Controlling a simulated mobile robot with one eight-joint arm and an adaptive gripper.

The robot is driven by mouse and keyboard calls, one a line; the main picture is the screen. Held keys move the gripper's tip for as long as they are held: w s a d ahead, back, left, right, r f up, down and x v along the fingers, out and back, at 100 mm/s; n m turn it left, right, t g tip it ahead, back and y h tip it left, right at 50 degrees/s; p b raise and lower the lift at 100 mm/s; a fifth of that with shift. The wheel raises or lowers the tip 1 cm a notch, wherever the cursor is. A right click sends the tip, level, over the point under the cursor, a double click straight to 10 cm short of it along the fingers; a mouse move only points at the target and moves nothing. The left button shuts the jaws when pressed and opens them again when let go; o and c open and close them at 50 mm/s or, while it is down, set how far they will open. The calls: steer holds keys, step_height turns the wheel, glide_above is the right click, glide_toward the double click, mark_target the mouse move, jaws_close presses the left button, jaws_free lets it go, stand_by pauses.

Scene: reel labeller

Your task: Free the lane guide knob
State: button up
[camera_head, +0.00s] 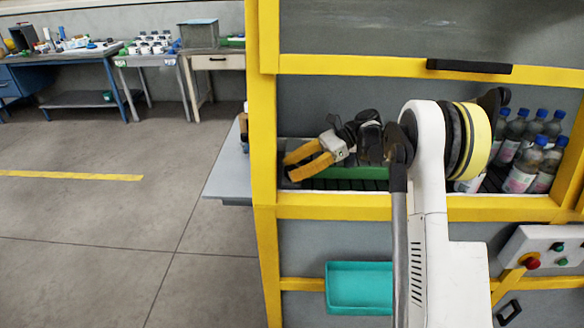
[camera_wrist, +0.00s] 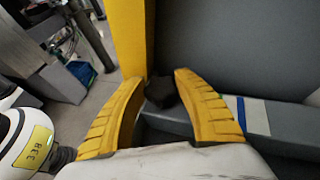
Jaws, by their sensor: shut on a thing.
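The dark knob (camera_wrist: 161,92) shows in the wrist view between the two yellow fingers of my gripper (camera_wrist: 158,78), beside the foot of a yellow post. My gripper is shut on it. The knob's lower part and exact contact with the fingers are hard to make out. In the head view my gripper (camera_head: 288,168) reaches left inside the machine opening, close behind the yellow frame post. A grey rail (camera_wrist: 215,108) with a blue and white striped patch runs right from the knob in the wrist view.
The yellow frame (camera_head: 264,180) borders the opening closely. Bottles with blue caps (camera_head: 522,178) stand at its right. A green strip (camera_head: 385,177) lies behind my gripper. A teal tray (camera_head: 359,288) and a control box (camera_head: 545,250) are below. The floor at left is clear.

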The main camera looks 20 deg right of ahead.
stand_by(0.4)
steer(key=shift+f, duration=0.1)
steer(key=o, duration=0.9)
